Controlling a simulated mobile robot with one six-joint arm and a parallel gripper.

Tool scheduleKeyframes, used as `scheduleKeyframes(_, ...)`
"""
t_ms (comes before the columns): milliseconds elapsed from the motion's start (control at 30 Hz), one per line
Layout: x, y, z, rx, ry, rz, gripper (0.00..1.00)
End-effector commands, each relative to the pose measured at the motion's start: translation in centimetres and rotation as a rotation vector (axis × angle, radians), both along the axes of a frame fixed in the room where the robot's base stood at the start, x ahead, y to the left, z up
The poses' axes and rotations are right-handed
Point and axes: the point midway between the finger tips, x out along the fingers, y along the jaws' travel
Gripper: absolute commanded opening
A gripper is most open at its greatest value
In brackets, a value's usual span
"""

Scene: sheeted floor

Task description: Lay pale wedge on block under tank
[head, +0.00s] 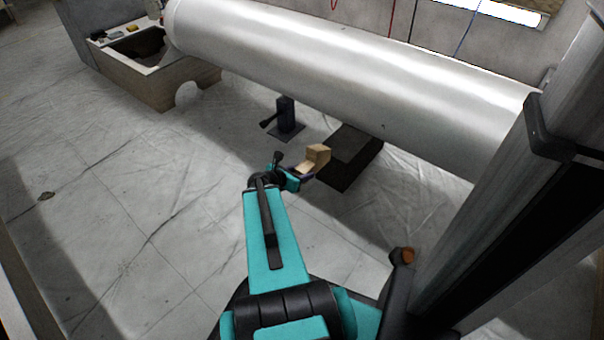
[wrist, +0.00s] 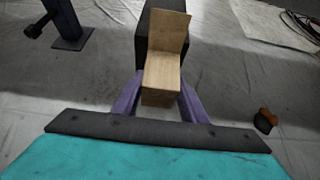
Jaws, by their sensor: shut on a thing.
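The pale wedge (head: 316,156) is a light wooden piece with a raised end. My gripper (head: 300,178) is shut on it. In the wrist view the wedge (wrist: 165,65) sits between the two purple fingers of my gripper (wrist: 160,98), its raised end pointing away from me. The dark block (head: 352,152) lies on the floor under the long white tank (head: 350,62). In the wrist view the block (wrist: 143,48) shows behind the wedge, partly hidden by it. The wedge appears in front of the block's near left side; I cannot tell whether they touch.
A dark stand with a side knob (head: 286,117) stands on the floor left of the block. A wooden box (head: 130,65) is at the back left under the tank's end. A grey post (head: 520,170) rises at the right. The floor at left is mostly clear.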

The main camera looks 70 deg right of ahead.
Motion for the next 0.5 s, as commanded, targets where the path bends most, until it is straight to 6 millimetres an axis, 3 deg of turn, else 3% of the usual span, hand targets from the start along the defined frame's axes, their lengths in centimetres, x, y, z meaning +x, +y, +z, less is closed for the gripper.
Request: scheduleKeyframes(500, -0.6, -2.3, -0.6, -0.002, 0.0, -0.001, 0.12)
